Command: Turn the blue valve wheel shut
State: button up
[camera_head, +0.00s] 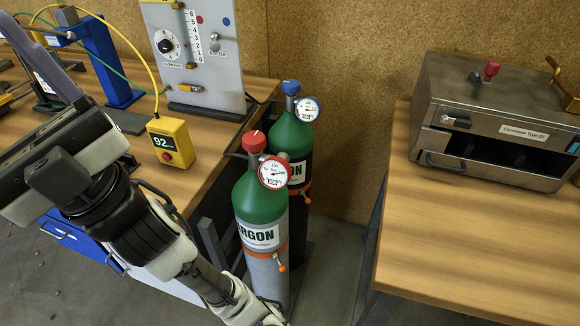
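The blue valve wheel (291,87) sits on top of the rear gas cylinder (290,135), which is green above and has a white gauge (308,109) at its neck. The front cylinder (262,205), labelled ARGON, carries a red valve wheel (254,141) and a red-rimmed gauge (274,173). It hides much of the rear cylinder. My arm (150,240) reaches from the bottom edge up to the left. Its far end lies at the left side, well away from the blue wheel. I cannot make out my gripper's fingers or whether they hold anything.
The left bench holds a yellow box reading 92 (171,142), a flow panel (200,50) and a blue fixture (105,60). A metal oven-like box (495,110) stands on the right table (480,255). A narrow floor gap (335,270) separates cylinders and right table.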

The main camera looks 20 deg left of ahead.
aim_at(290, 86)
jog(key=i+l+u, duration=0.1)
jog(key=u, duration=0.25)
jog(key=l+u, duration=0.7)
jog(key=i+j, duration=0.1)
jog(key=i, duration=0.4)
